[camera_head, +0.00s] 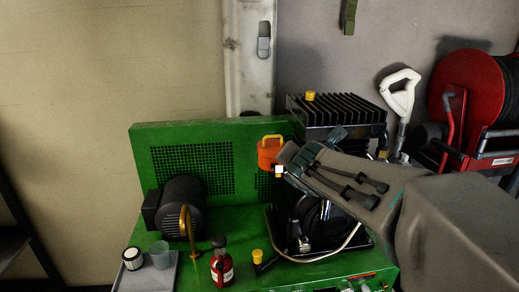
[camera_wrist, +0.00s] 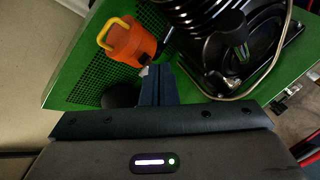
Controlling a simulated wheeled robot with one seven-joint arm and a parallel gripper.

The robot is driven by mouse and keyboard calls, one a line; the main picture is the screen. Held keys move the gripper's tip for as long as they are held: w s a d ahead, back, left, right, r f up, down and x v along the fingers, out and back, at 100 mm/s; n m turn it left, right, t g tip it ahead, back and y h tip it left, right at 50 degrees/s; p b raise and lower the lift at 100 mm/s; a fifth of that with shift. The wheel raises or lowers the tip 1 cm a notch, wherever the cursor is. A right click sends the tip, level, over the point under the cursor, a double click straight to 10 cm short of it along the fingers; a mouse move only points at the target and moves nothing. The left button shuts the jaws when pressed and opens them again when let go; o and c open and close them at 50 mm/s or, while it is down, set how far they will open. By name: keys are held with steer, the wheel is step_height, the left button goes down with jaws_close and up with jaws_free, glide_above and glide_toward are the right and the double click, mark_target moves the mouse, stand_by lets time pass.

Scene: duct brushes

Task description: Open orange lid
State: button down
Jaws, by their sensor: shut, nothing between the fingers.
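The orange lid (camera_head: 269,153) with a yellow loop handle is in front of the green panel, left of my gripper in the head view. In the wrist view the orange lid (camera_wrist: 127,43) is at upper left, tilted, with its yellow handle at the far end. My gripper (camera_wrist: 157,76) is shut and empty, its dark fingers together just below and right of the lid. In the head view my gripper (camera_head: 287,160) overlaps the lid's right side, and I cannot tell whether they touch. What the lid sits on is hidden.
A black finned unit (camera_head: 335,112) stands behind my arm. A dark motor (camera_head: 181,206), a red bottle (camera_head: 221,264) and a grey tray (camera_head: 146,277) with small cups are on the green bench (camera_head: 195,252). A red hose reel (camera_head: 470,85) is at right.

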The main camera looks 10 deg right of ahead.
mark_target(275, 151)
steer(key=w+a+n+b, duration=0.1)
steer(key=w+n, duration=0.2)
steer(key=w, duration=0.1)
steer(key=w+a+n+t+y+b, duration=0.1)
steer(key=w+n, duration=0.2)
steer(key=w, duration=0.1)
steer(key=w+n+y+b, duration=0.1)
steer(key=w+n, duration=0.2)
steer(key=w, duration=0.2)
steer(key=shift+w+a+f+t+b, duration=0.1)
steer(key=shift+a+f+t+b, duration=0.2)
steer(key=shift+a+t+b, duration=0.1)
steer(key=shift+a+r+p, duration=0.1)
steer(key=shift+r+p, duration=0.15)
steer(key=shift+p, duration=0.3)
steer(key=shift+r+p, duration=0.25)
steer(key=shift+p, duration=0.65)
steer(key=shift+w+f, duration=0.1)
steer(key=shift+g+p, duration=0.3)
steer(key=shift+p, duration=0.1)
